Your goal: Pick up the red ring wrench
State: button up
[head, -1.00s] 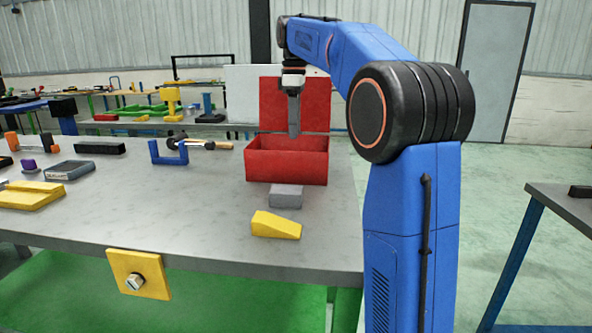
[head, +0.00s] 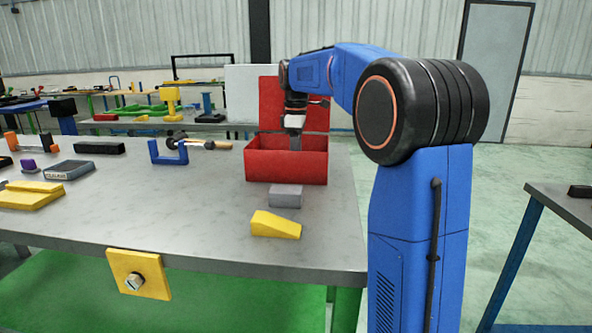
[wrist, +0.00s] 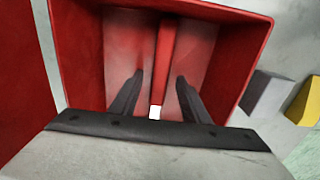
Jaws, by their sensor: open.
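A long red bar (wrist: 166,55), which looks like the handle of the red ring wrench, lies in the open red box (head: 286,167). In the wrist view it runs between my two dark fingers, with a small white patch at its near end; its ring is not visible. My gripper (wrist: 160,78) is open, with one finger on each side of the bar and a gap to both. In the head view my gripper (head: 295,140) points down into the box, and the front wall hides the fingertips and the wrench.
The box's red lid (head: 300,98) stands up behind it. A grey block (head: 286,195) and a yellow wedge (head: 275,226) lie in front of the box. A blue U-shaped bracket (head: 168,155) stands to the left.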

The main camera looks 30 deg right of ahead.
grip_shut()
